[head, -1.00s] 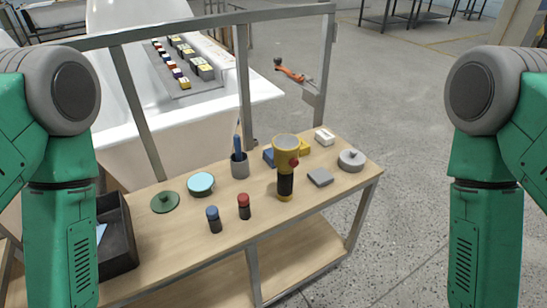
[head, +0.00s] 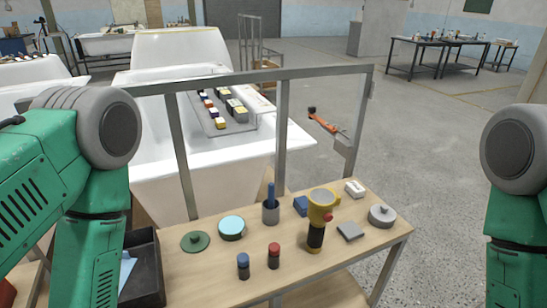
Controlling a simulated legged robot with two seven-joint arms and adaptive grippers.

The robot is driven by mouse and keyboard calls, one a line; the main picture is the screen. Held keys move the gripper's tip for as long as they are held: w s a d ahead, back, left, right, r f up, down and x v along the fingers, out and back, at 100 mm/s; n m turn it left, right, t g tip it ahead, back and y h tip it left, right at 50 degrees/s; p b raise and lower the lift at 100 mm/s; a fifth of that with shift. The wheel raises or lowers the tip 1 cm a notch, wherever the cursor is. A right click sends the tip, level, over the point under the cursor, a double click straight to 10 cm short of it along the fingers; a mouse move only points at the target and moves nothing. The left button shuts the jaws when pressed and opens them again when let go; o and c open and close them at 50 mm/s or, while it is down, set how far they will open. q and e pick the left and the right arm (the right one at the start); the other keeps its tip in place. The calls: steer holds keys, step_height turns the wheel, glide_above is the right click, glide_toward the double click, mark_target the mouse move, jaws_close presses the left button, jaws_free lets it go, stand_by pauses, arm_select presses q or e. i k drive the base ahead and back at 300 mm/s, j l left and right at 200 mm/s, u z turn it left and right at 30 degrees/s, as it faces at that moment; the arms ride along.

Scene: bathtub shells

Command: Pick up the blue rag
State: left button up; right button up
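A light blue, cloth-like piece (head: 127,268) shows inside the black open bin (head: 148,278) at the left end of the wooden table. My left arm hides part of the bin and of this piece. A darker blue object (head: 301,206) lies behind the yellow and black torch-like tool (head: 318,215), which partly covers it; I cannot tell whether it is cloth or a block. My arms come in at both sides, but neither gripper is in the picture.
The wooden table (head: 205,275) also holds a green disc (head: 195,241), a turquoise round tin (head: 231,228), a grey cup (head: 271,213), two small bottles, a grey block and a grey round part (head: 382,216). A metal frame (head: 282,130) rises behind it, before a white tub shell (head: 160,140).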

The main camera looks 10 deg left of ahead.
mark_target(300, 203)
steer(key=l+u, duration=0.15)
steer(key=u, duration=0.25)
steer(key=l+u, duration=0.2)
steer(key=u, duration=0.2)
steer(key=l+u, duration=0.15)
steer(key=u, duration=0.2)
steer(key=l+u, duration=0.2)
steer(key=u, duration=0.2)
steer(key=l+u, duration=0.15)
steer(key=l, duration=0.35)
steer(key=k+l+u, duration=0.2)
steer(key=l, duration=0.3)
steer(key=k+l+u, duration=0.15)
steer(key=l, duration=0.3)
steer(key=i, duration=0.3)
